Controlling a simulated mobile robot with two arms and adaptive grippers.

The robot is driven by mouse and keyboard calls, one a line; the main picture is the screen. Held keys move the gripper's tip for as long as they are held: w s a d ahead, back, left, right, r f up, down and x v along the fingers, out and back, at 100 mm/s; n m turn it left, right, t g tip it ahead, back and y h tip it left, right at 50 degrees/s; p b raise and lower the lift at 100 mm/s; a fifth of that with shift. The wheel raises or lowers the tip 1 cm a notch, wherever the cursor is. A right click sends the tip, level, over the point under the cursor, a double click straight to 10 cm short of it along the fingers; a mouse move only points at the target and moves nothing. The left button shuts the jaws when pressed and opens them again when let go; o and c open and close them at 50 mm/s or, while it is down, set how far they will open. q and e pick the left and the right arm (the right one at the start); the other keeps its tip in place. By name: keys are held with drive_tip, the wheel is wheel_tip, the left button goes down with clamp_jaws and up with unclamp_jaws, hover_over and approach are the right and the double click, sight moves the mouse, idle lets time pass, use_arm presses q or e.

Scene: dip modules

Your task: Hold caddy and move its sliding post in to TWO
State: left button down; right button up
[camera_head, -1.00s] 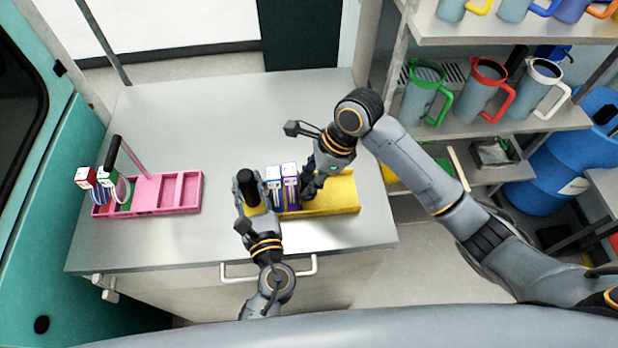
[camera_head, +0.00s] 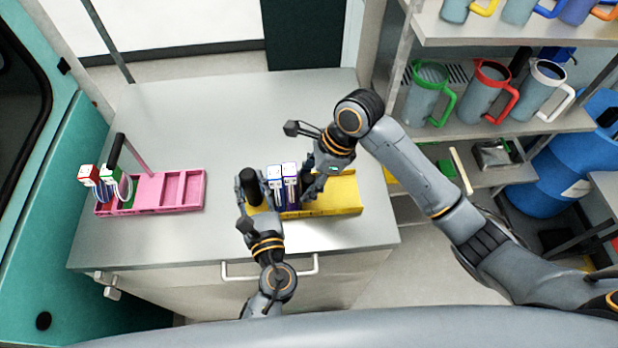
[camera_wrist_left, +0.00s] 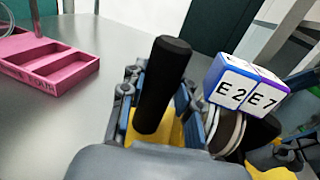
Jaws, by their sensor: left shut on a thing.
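The yellow caddy (camera_head: 335,195) lies on the grey worktop and also shows in the left wrist view (camera_wrist_left: 140,128). An upright black handle (camera_wrist_left: 164,85) stands at its left end. My left gripper (camera_head: 248,190) is shut on this handle, with a finger on each side in the left wrist view (camera_wrist_left: 160,108). The blue E2 module (camera_head: 275,175) and the purple E7 module (camera_head: 290,173) stand side by side in the caddy, right of the handle. My right gripper (camera_head: 308,187) is at the caddy just right of E7; its fingertips are partly hidden. I cannot make out the sliding post or the TWO mark.
A pink caddy (camera_head: 183,190) with a red-tagged module (camera_head: 88,172) and a green-tagged module (camera_head: 110,173) lies on the left of the worktop (camera_head: 200,120). Its back is clear. Shelves with mugs (camera_head: 483,92) stand at the right.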

drive_tip(key=shift+d+r, duration=0.1)
drive_tip(key=v, duration=1.1)
drive_tip(key=shift+r, duration=0.4)
drive_tip(key=shift+d, duration=0.1)
use_arm(q)
drive_tip(key=c, duration=1.2)
unclamp_jaws()
